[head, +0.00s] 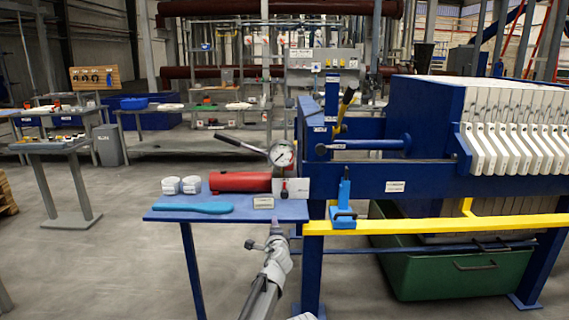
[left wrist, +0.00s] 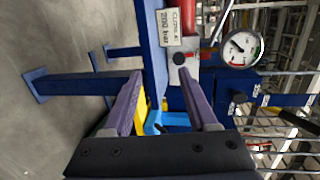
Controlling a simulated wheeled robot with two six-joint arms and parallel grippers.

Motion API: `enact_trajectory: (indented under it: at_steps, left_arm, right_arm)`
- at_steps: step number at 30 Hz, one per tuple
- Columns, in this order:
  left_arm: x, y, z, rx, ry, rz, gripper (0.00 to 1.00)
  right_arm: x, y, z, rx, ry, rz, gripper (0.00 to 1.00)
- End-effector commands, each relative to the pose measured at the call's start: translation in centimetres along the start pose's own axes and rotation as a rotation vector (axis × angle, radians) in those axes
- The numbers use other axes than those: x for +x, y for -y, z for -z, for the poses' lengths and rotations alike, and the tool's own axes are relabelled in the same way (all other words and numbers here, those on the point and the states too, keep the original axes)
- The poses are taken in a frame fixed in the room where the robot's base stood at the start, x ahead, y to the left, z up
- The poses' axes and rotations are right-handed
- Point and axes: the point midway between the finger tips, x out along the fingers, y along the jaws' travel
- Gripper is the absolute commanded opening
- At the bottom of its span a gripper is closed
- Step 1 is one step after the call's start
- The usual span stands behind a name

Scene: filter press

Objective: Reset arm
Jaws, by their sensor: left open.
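My left gripper (head: 279,230) is in front of the blue side table (head: 167,215), near its right front corner. In the left wrist view my left gripper (left wrist: 159,74) shows two purple fingers spread apart with nothing held between them. Part of a blue fitting (left wrist: 170,119) and a yellow bar (left wrist: 140,113) show beyond the fingers, not gripped. My right gripper is in neither view.
The blue press frame (head: 424,187), yellow rail (head: 440,225) and green bin (head: 450,275) stand right.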

Motion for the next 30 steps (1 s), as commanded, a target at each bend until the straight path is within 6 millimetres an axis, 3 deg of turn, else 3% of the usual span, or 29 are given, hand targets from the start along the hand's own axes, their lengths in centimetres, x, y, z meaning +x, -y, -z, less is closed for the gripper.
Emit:
enact_trajectory:
  at_steps: [8,14,18,21,24,30]
  left_arm:
    - [-2.3,-3.2,-5.3,-0.19,0.129,-0.114,0.58]
    - [-6.0,-7.7,-10.6,-0.42,0.286,-0.261,0.58]
    - [-11.3,-13.0,-14.8,-0.663,0.457,-0.434,0.58]
    - [-15.9,-16.9,-16.6,-0.838,0.585,-0.575,0.58]
    - [-19.7,-19.5,-17.1,-0.965,0.68,-0.691,0.58]
    - [-25.9,-22.7,-17.0,-1.138,0.82,-0.877,0.58]
  right_arm:
    - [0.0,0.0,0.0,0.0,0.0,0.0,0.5]
    - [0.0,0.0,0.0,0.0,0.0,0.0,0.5]
    - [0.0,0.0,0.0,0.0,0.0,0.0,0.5]
    - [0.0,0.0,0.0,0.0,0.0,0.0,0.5]
    - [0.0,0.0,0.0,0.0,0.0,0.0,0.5]
    - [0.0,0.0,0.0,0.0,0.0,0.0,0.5]
